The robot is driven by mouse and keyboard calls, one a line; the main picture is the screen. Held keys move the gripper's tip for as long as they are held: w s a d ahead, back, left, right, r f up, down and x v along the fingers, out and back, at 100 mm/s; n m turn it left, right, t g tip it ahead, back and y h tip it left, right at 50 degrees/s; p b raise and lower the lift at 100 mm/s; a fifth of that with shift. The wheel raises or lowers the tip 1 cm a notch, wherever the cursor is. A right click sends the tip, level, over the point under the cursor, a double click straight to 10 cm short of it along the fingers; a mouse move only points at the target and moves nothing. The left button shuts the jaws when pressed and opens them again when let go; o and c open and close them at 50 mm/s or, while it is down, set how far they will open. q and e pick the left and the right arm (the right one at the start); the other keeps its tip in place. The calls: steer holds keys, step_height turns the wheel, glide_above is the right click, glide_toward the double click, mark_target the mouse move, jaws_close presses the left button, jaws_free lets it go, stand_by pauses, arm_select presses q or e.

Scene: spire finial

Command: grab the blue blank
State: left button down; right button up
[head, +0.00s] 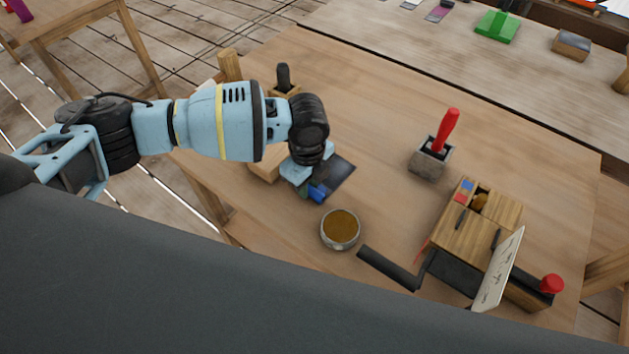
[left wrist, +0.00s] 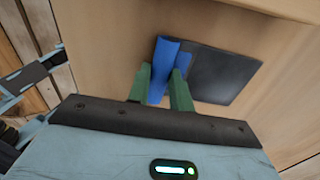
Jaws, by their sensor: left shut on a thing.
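The blue blank (head: 317,193) is at the dark square mat (head: 338,176) on the wooden table. My left gripper (head: 306,186) reaches down to it from above, with part of the blank hidden behind the fingers. In the left wrist view, the green fingers of the left gripper (left wrist: 161,88) are shut on the blue blank (left wrist: 164,60), one on each side. Blue shows both between the fingers and past the right finger. The dark mat (left wrist: 222,74) lies just right of it. I cannot tell whether the blank still touches the mat. My right gripper is not in view.
A round bowl with brown contents (head: 340,230) stands close in front of the mat. A red-handled tool in a grey block (head: 433,157) and a wooden device with a crank (head: 470,240) stand to the right. A wooden block (head: 265,163) is left of the gripper.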

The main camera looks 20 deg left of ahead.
arm_select(q)
steer(key=shift+r, duration=0.1)
